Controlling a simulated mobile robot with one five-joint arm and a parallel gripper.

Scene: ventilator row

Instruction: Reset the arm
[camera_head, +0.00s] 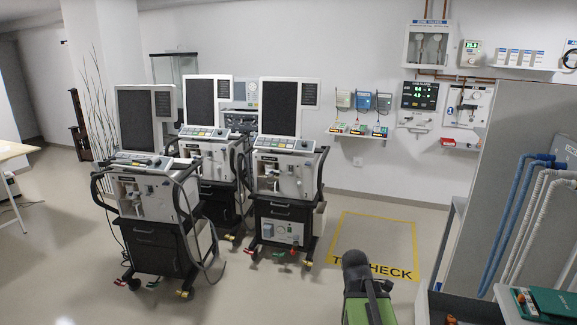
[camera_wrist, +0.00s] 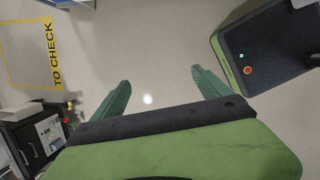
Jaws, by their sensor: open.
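My gripper (camera_wrist: 160,77) shows in the wrist view with its two green fingers spread wide apart. Nothing is between the fingers, only pale floor below them. In the camera_head view, part of my arm, green and black, rises at the bottom, right of centre, in front of the yellow floor marking. The gripper's fingers cannot be made out in that view.
Three ventilators on carts, a left one (camera_head: 150,195), a middle one (camera_head: 212,155) and a right one (camera_head: 285,170), stand left of the yellow "TO CHECK" square (camera_head: 375,243), which is empty. A grey panel (camera_head: 500,160) with hoses stands at right. Open floor lies at front left.

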